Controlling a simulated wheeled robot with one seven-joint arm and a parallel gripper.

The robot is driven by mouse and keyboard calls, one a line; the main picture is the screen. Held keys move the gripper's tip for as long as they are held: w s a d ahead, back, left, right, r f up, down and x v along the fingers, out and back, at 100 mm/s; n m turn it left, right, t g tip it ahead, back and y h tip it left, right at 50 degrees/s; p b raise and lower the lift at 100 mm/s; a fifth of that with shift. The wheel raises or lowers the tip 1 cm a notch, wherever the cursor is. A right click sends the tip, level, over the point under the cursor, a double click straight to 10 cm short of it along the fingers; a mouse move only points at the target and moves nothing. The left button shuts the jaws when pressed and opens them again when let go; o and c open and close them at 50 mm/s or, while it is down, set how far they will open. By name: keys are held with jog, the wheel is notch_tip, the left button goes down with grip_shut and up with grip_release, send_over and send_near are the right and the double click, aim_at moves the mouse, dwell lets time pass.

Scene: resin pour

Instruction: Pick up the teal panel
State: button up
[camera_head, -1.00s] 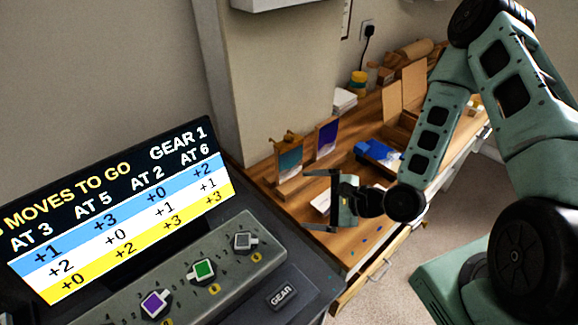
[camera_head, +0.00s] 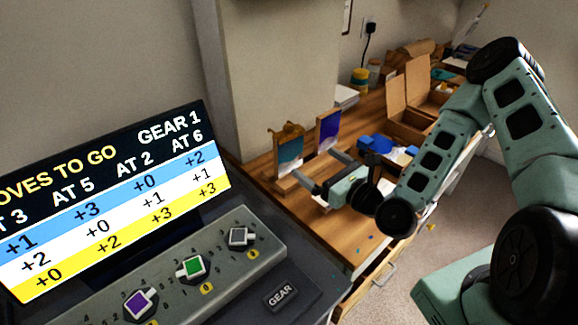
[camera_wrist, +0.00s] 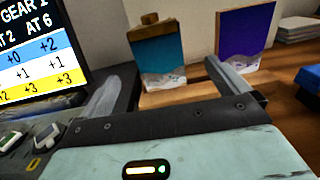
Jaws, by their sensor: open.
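The teal panel (camera_head: 289,153) stands upright on the wooden bench, leaning slightly in a wooden holder. It has a teal upper part and a pale grey-white lower part, and it also shows in the wrist view (camera_wrist: 158,56). My gripper (camera_head: 314,171) is open and empty, its two fingers pointing toward the panel from the front. In the wrist view the panel sits between the two fingers (camera_wrist: 165,88), beyond their tips, with a gap in front of it. A purple panel (camera_head: 328,130) stands upright to its right, also seen in the wrist view (camera_wrist: 245,38).
A screen (camera_head: 110,200) and a control console with colored knobs (camera_head: 192,268) stand at the left. A blue item (camera_head: 377,144) and an open cardboard box (camera_head: 408,105) lie farther right on the bench (camera_head: 352,236). White stacked sheets (camera_head: 346,96) lie behind.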

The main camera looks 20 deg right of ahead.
aim_at(291, 147)
jog(key=b+x, duration=0.2)
jog(key=x, duration=0.2)
jog(key=shift+w+a+r, duration=0.1)
jog(key=shift+w+a, duration=0.1)
jog(key=shift+w, duration=0.05)
jog(key=p+x, duration=0.1)
jog(key=x, duration=0.4)
jog(key=shift+a+p, duration=0.25)
jog(key=shift+p, duration=0.05)
jog(key=shift+w+a, duration=0.1)
jog(key=shift+w, duration=0.45)
jog(key=c, duration=0.9)
